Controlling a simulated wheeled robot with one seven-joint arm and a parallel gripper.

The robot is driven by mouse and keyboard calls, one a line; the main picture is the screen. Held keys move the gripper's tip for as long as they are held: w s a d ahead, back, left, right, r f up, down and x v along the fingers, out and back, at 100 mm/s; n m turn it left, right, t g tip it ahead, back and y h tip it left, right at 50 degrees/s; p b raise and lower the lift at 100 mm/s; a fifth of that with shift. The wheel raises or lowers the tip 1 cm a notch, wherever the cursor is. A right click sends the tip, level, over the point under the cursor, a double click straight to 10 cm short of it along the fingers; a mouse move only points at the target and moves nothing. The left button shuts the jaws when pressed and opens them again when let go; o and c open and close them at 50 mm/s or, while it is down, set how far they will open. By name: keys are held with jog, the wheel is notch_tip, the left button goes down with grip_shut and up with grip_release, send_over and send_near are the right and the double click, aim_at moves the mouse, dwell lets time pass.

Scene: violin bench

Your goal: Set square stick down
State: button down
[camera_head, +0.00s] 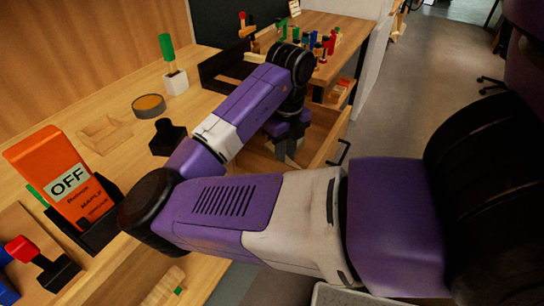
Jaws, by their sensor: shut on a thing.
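My gripper (290,150) is at the upper middle of the head view, pointing down over an open wooden drawer (328,140) at the bench's front. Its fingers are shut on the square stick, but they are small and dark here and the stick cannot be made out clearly. My forearm crosses the picture and hides part of the drawer and of the bench edge. I cannot tell whether the stick touches the drawer floor.
A black tray (212,70) with wooden pieces stands behind my arm. Several coloured tools stand further back.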

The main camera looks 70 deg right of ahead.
aim_at(272, 154)
jog(key=shift+f, duration=0.25)
jog(key=w, duration=0.2)
jog(key=w+d, duration=0.1)
jog(key=w, duration=0.1)
jog(key=shift+f+b, duration=0.2)
jog(key=shift+b, duration=0.15)
jog(key=shift+f, duration=0.4)
jog(key=shift+f, duration=0.1)
jog(key=shift+f, duration=0.1)
jog(key=c, duration=1.3)
grip_release()
